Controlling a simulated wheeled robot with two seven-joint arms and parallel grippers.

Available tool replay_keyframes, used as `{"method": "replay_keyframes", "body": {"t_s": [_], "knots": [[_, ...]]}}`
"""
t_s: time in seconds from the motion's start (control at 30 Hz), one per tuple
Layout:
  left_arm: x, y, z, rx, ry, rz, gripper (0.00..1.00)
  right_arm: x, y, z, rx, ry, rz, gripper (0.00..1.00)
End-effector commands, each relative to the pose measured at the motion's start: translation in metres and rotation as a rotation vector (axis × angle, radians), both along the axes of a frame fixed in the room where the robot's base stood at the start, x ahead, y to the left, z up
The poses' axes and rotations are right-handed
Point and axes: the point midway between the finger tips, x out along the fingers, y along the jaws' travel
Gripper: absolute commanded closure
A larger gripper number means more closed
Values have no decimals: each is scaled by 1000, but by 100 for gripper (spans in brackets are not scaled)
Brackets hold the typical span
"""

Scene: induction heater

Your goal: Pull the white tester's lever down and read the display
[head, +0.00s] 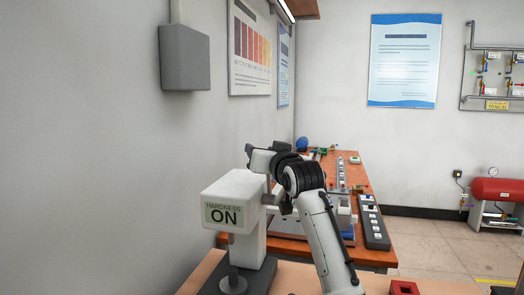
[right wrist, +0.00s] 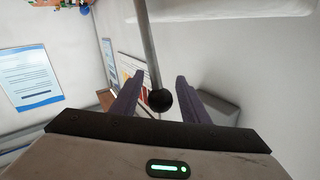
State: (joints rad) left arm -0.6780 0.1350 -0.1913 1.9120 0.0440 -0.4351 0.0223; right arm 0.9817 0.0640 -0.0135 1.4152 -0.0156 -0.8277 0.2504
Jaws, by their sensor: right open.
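The white tester (head: 250,190) stands on a dark base at the front of the near table. Its display (head: 224,214) reads "HARDNESS ON". In the right wrist view the lever (right wrist: 147,45) is a grey rod ending in a black ball knob (right wrist: 160,100). My right gripper (right wrist: 158,84) is open, with its two purple fingers on either side of the lever's knob end. Gaps show between the fingers and the knob. In the head view my right arm reaches up beside the tester's right side and hides part of it. My left gripper is not in view.
A grey box (head: 185,57) hangs on the left wall. Behind the tester, a wooden bench (head: 345,165) carries several devices, including a dark strip with white blocks (head: 374,222). A red block (head: 404,288) lies at the near table's front right. Open floor is to the right.

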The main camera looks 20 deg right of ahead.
Motion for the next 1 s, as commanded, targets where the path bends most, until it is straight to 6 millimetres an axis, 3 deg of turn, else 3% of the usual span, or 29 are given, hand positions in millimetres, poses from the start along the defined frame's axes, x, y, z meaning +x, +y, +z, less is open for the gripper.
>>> {"method": "replay_keyframes", "body": {"t_s": [0.2, 0.47, 0.77, 1.0], "knots": [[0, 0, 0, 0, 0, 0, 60, 0, 0, 0, 0, -1, 0, 59], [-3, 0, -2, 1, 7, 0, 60, 0, 0, 0, 0, 0, 0, 100], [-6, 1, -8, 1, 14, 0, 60, -2, 2, -2, -12, -15, 0, 100], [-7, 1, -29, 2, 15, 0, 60, -14, 11, -9, -77, -101, 1, 100]]}}
